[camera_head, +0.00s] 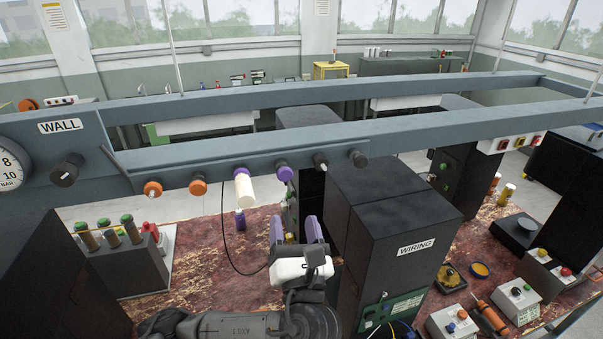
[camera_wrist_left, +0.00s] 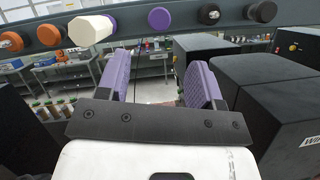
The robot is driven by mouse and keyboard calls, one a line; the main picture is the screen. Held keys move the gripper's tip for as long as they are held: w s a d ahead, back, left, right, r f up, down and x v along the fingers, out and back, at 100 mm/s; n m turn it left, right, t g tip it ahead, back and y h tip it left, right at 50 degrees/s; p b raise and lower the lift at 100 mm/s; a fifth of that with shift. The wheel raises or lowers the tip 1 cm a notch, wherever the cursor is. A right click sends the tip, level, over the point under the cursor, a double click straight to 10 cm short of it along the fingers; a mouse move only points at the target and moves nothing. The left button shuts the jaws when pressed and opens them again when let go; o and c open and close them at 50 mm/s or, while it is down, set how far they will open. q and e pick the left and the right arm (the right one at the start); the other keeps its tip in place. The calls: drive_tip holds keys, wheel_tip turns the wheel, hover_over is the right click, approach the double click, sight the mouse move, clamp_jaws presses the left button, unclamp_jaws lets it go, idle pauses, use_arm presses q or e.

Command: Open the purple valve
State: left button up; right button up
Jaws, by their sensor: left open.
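A round purple valve knob (camera_head: 284,173) sits on the front of the grey-blue rail (camera_head: 220,155); the left wrist view shows it at the top middle (camera_wrist_left: 159,18). To its left, a cream cylinder (camera_head: 243,188) with a purple part behind it sticks out from the same rail; it also shows in the left wrist view (camera_wrist_left: 88,30). My left gripper (camera_head: 295,230), with purple finger pads, is open and empty. It is below the rail and apart from the knob. In the left wrist view the knob appears above the gap between the fingers (camera_wrist_left: 160,75). My right gripper is not in view.
Orange knobs (camera_head: 198,187) and black knobs (camera_head: 320,160) flank the purple one on the rail. Dark boxes labelled WIRING (camera_head: 400,225) stand close right of my left gripper. A dark rack with green-capped cylinders (camera_head: 130,262) is at the left. A black cable hangs beneath the rail.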

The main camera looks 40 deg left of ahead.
sight(285, 176)
use_arm(q)
drive_tip(key=p+x, duration=0.3)
drive_tip(key=x, duration=0.7)
drive_tip(key=shift+a+r, duration=0.15)
drive_tip(key=shift+x, duration=1)
drive_tip(key=shift+c, duration=0.2)
drive_tip(key=c, duration=0.8)
clamp_jaws()
